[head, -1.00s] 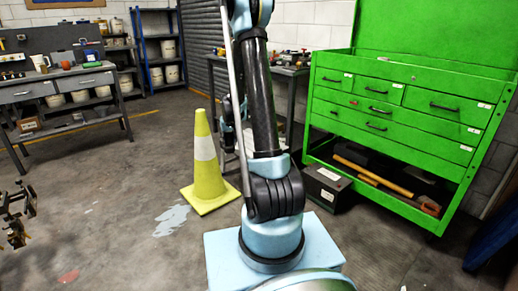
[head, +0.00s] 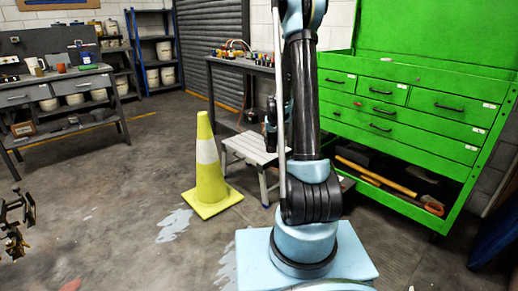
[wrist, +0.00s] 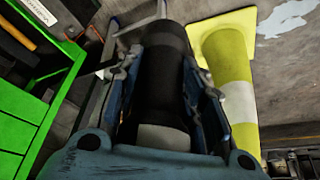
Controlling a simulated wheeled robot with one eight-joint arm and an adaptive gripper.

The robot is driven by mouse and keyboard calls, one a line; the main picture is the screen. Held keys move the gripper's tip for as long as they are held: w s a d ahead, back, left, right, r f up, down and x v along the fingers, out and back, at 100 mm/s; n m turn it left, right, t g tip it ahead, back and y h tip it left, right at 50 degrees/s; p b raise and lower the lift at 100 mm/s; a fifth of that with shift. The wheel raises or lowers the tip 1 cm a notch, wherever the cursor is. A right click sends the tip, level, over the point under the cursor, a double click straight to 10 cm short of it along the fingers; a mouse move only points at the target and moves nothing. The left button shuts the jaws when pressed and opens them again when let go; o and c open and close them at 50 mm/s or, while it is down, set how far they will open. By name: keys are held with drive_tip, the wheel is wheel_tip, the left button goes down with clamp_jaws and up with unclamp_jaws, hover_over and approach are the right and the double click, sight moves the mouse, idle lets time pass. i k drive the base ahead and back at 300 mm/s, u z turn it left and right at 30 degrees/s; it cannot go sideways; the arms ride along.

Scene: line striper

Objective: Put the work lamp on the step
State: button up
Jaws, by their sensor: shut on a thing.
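My gripper (wrist: 160,85) is shut around a dark cylindrical body, which appears to be the work lamp (wrist: 163,65), in the wrist view. A pale grey band shows at the lamp's near end. The step (head: 250,147) is a small light grey stool in the head view, standing on the floor between the yellow cone and my arm. My arm covers its right side. In the head view my gripper and the lamp are mostly hidden behind my arm, so their height over the step cannot be told.
A yellow cone (head: 208,178) stands just left of the step; it also shows right of the lamp in the wrist view (wrist: 228,75). A workbench (head: 240,68) stands behind the step. A green tool cabinet (head: 400,110) is at right. Floor at left is open.

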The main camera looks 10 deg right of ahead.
sight(261, 151)
drive_tip(key=i, duration=1)
